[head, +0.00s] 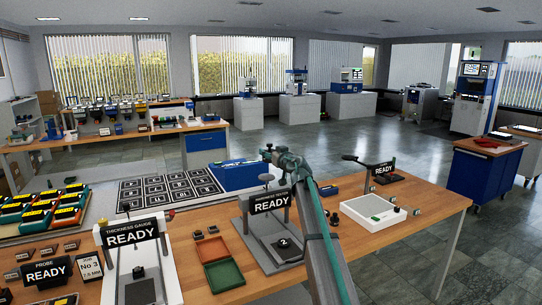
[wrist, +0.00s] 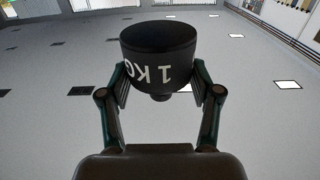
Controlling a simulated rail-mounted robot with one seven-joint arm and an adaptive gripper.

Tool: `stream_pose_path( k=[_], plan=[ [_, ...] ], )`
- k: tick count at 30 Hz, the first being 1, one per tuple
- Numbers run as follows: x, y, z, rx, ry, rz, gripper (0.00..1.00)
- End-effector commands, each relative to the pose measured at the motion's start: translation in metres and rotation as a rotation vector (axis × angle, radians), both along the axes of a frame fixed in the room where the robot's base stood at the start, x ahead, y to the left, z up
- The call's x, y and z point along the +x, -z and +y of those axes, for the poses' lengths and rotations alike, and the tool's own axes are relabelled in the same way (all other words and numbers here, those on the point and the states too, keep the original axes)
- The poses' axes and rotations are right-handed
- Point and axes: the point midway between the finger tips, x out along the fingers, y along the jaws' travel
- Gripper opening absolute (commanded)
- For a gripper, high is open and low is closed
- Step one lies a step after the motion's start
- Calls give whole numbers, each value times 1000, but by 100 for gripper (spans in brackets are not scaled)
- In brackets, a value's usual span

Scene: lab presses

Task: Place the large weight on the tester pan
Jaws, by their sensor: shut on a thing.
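My gripper (wrist: 160,85) is shut on the large weight (wrist: 158,52), a black cylinder marked "1 KG" with a narrower neck between the fingers. Its lettering is upside down in the wrist view. A small dark disc on a rod, seemingly the tester pan (head: 266,178), is just below the gripper. The gripper and disc look apart, but their depth is unclear.
The thickness gauge (head: 132,234) stands left of the tester. A green tray (head: 224,274) lies between them. A white tray (head: 372,213) and another READY press (head: 384,172) are to the right. A blue box (head: 240,176) is behind. My arm covers part of the bench.

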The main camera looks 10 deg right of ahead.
Motion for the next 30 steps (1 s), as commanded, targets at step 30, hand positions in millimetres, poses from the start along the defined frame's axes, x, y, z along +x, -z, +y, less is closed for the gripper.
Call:
stream_pose_path(
  k=[30],
  plan=[
    [102,91,2,3,1,-1,0]
  ],
)
